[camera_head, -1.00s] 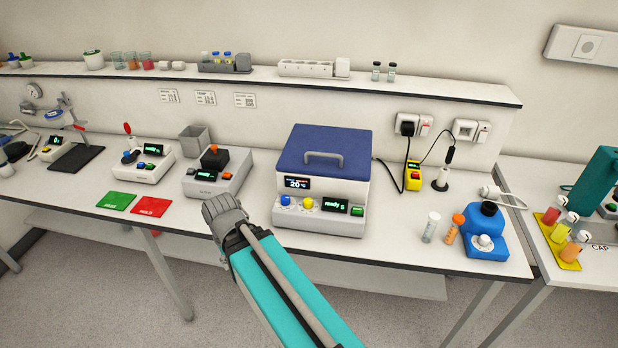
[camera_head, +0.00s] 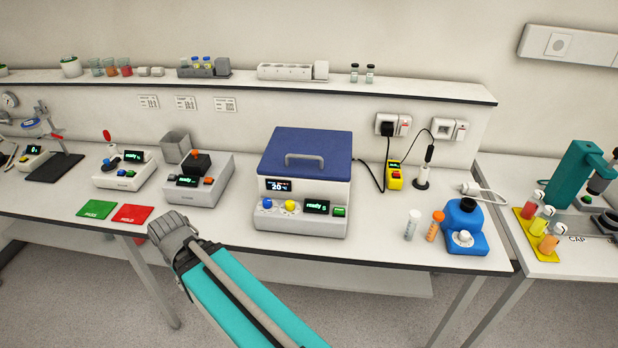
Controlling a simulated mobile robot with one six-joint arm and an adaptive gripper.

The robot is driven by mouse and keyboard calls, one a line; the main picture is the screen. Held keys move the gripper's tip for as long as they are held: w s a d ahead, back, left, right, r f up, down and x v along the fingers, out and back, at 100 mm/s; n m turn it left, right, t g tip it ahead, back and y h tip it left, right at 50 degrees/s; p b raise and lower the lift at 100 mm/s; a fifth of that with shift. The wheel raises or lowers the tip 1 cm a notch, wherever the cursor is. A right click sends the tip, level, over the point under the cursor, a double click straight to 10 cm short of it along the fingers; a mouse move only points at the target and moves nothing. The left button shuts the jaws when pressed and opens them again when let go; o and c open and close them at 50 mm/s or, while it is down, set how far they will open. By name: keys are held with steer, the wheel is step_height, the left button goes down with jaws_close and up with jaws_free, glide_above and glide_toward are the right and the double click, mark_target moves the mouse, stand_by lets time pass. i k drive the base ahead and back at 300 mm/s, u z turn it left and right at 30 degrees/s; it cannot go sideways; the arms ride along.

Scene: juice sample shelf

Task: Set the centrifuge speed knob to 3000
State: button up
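The centrifuge (camera_head: 337,193) is a white box with a closed dark blue lid (camera_head: 304,153) and a grey handle, standing on the bench at the middle of the view. Its front has a blue knob (camera_head: 267,204), a yellow knob (camera_head: 291,205), a display reading about 20 °C, a display reading "ready", and a green button (camera_head: 339,211). The scale marks around the knobs are too small to read, so I cannot tell which knob sets speed or its value. My teal arm link and a grey joint show in front of the bench, left of the centrifuge.
A white device with a black top (camera_head: 197,187) stands left of the centrifuge. Green (camera_head: 97,209) and red (camera_head: 133,214) mats lie near the front edge. Two tubes and a blue device (camera_head: 464,226) stand to the right. A shelf (camera_head: 420,91) runs behind. Bench before the centrifuge is narrow but clear.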

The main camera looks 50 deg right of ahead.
mark_target(268, 203)
steer(key=z, duration=0.1)
steer(key=k, duration=1.9)
steer(key=z, duration=0.8)
steer(key=i, duration=1.05)
steer(key=u, duration=0.1)
